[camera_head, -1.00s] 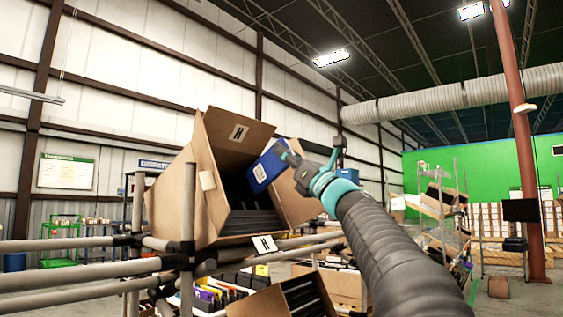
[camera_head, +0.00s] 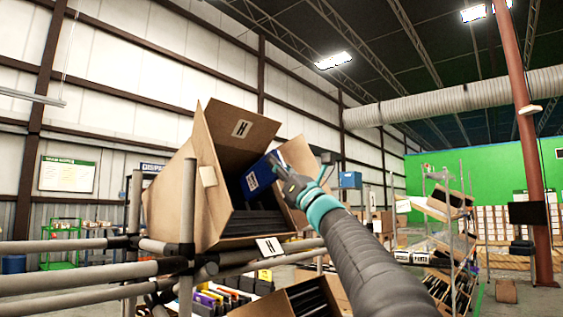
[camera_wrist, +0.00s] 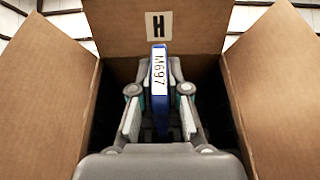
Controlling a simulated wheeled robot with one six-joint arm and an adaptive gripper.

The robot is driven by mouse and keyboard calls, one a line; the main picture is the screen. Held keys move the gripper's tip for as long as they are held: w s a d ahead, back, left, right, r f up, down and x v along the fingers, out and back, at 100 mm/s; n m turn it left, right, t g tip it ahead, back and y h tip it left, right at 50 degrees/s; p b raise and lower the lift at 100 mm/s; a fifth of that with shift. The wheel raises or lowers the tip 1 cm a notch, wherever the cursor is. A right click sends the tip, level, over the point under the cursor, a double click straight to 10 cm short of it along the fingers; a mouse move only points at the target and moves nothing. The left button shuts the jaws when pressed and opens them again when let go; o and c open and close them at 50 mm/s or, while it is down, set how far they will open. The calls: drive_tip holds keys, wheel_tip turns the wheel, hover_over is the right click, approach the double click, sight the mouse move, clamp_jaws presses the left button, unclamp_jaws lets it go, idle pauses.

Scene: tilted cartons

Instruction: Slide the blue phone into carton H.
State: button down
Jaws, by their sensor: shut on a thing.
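The blue phone (camera_head: 259,177) is at the mouth of carton H in the head view. In the wrist view the blue phone (camera_wrist: 159,84) stands on edge, its white label M697 facing the camera. My gripper (camera_head: 283,170) is shut on it; in the wrist view my gripper (camera_wrist: 159,105) has one finger on each side. Carton H (camera_head: 206,200) is tilted on the rack with its flaps open and an H card on the back flap. In the wrist view carton H (camera_wrist: 262,62) surrounds the gripper on both sides. Dark upright items (camera_head: 254,222) fill part of it. The phone's lower end is hidden.
Grey rack rails (camera_head: 80,246) run below and left of the carton. Another open carton (camera_head: 290,300) with dark items sits lower down. Colored items (camera_head: 208,297) lie in a bin beside it. The carton's side flaps flank my gripper closely.

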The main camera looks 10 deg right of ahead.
sight(265, 188)
drive_tip(key=shift+w+a+f, duration=0.1)
drive_tip(key=shift+w+a, duration=0.05)
drive_tip(key=shift+f, duration=0.1)
drive_tip(key=shift+f+b, duration=0.4)
drive_tip(key=shift+b, duration=0.05)
drive_tip(key=shift+w+a+f, duration=0.25)
drive_tip(key=shift+w, duration=0.1)
idle(1.0)
drive_tip(key=shift+w+a+f, duration=0.55)
drive_tip(key=shift+w+a, duration=0.05)
drive_tip(key=shift+w, duration=0.2)
drive_tip(key=shift+w, duration=0.1)
idle(0.6)
drive_tip(key=shift+w+a+f, duration=0.2)
drive_tip(key=shift+w+a, duration=0.05)
drive_tip(key=shift+w+a+f, duration=0.1)
drive_tip(key=shift+w, duration=0.05)
drive_tip(key=shift+w+a+f, duration=0.35)
drive_tip(key=shift+w, duration=0.15)
